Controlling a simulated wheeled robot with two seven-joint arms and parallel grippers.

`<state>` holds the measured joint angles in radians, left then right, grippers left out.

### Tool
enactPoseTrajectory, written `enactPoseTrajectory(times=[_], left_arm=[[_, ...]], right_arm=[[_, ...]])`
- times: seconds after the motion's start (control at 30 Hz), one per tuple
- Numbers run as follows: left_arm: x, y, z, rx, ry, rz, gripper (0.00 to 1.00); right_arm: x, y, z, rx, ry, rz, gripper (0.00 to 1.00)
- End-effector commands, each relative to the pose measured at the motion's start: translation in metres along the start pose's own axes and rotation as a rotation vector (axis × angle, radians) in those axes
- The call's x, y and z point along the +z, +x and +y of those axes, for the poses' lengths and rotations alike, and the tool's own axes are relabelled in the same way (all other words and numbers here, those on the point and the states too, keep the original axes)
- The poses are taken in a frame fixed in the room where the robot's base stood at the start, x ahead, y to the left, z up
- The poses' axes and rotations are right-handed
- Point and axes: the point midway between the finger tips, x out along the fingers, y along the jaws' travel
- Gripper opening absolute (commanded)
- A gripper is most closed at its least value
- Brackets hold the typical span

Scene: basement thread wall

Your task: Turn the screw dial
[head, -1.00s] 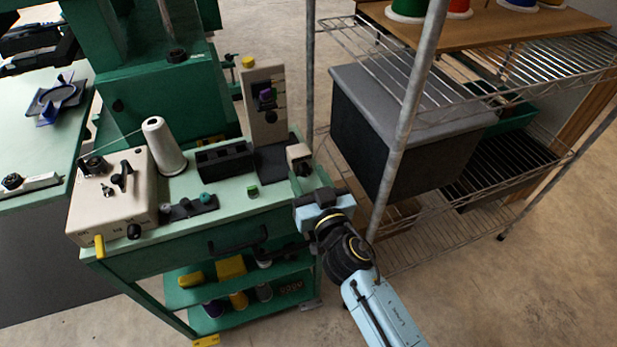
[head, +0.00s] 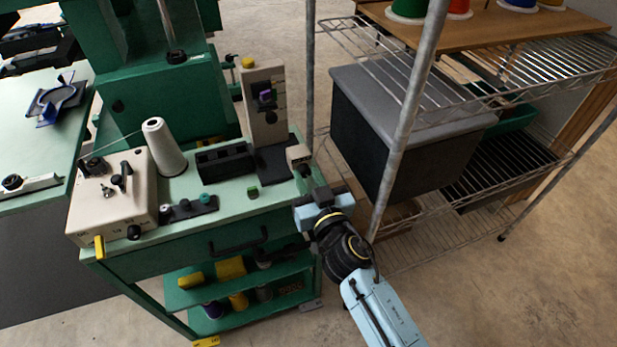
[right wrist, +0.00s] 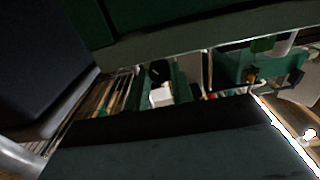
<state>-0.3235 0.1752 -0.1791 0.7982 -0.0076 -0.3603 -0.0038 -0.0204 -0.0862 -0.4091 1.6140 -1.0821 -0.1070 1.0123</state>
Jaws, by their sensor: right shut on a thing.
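A small beige block (head: 298,154) stands at the right end of the green cart's top, with a dark round knob (head: 304,170) at its lower side, which looks like the screw dial. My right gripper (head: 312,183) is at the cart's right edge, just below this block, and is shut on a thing. Its fingertips and what they hold are small and mostly hidden, but it looks like the dial. The right wrist view is dark and does not clearly show the dial or fingertips. My left gripper is not in view.
The cart top (head: 225,205) also carries a beige box with knobs (head: 112,200), a white thread cone (head: 165,150), a black holder (head: 225,162) and an upright panel (head: 264,105). A wire shelf's post (head: 405,130) and a dark lidded bin (head: 375,140) stand close on the right.

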Motion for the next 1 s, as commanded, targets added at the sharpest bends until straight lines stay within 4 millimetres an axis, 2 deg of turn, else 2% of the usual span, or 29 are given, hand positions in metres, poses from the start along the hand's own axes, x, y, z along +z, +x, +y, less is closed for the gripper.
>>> enactPoseTrajectory(times=[0.6, 1.0], left_arm=[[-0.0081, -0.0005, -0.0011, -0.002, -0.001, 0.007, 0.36], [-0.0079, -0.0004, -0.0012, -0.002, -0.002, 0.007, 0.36]], right_arm=[[0.0003, -0.0002, -0.0007, 0.0, -0.416, 0.0, 0.01], [0.0004, -0.0002, -0.0009, 0.0, -0.564, 0.0, 0.01]])
